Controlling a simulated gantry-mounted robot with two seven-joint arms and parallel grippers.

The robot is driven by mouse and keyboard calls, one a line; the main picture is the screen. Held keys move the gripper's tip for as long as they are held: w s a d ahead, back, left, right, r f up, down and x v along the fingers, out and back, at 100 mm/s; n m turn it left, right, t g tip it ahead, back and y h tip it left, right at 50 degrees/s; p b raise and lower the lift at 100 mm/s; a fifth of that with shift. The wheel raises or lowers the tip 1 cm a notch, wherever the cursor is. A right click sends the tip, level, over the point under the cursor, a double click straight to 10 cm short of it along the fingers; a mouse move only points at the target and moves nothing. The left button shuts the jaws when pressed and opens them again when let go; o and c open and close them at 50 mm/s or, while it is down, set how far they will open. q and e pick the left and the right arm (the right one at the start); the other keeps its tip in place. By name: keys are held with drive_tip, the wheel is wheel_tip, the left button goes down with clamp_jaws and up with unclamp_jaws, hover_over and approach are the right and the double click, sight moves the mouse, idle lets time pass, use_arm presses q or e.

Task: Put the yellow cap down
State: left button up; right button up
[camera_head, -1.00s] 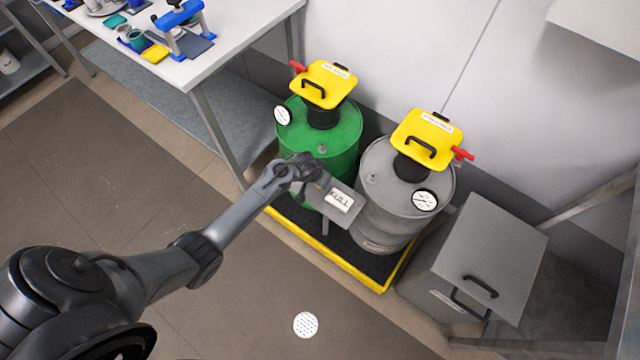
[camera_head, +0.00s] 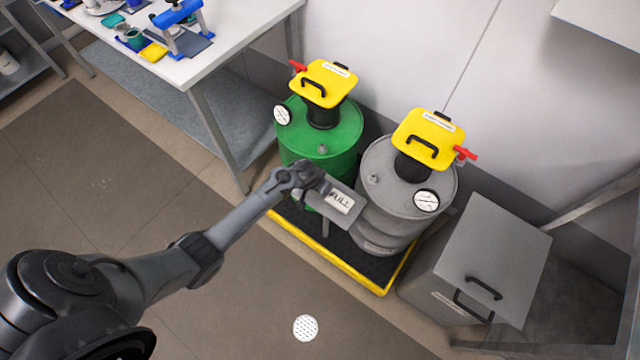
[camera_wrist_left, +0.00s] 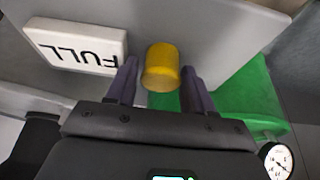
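The yellow cap (camera_wrist_left: 161,68) shows in the left wrist view as a small cylinder between the two fingers of my left gripper (camera_wrist_left: 160,80). The fingers lie close on either side of it; whether they press on it is unclear. A grey plate (camera_wrist_left: 200,30) with a white FULL label (camera_wrist_left: 77,45) is right behind the cap; whether they touch is unclear. In the head view my left gripper (camera_head: 314,180) is beside this plate (camera_head: 349,216), in front of the drums. The cap is not visible there. My right gripper is not in view.
A green drum (camera_head: 340,140) and a grey drum (camera_head: 385,192) with yellow lids stand on a yellow-edged black pallet (camera_head: 347,262). A grey box (camera_head: 490,245) with black handles is at right. A white workbench (camera_head: 225,35) stands at upper left. The floor in front is clear.

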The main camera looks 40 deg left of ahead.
use_arm(q)
drive_tip(key=shift+r, duration=0.15)
drive_tip(key=shift+r, duration=0.25)
drive_tip(key=p+v, duration=0.5)
drive_tip(key=v, duration=0.6)
drive_tip(key=s+d+r+m, duration=0.1)
drive_tip(key=s+d+r, duration=0.2)
drive_tip(key=s, duration=0.4)
drive_tip(key=s+d+r, duration=0.4)
drive_tip(key=s+r, duration=0.2)
drive_tip(key=s, duration=0.2)
drive_tip(key=s+d+r+m+g, duration=0.1)
drive_tip(key=s+d+r, duration=0.3)
drive_tip(key=s, duration=0.4)
drive_tip(key=shift+r+m, duration=0.3)
drive_tip(key=shift+r, duration=0.15)
drive_tip(key=shift+r, duration=0.1)
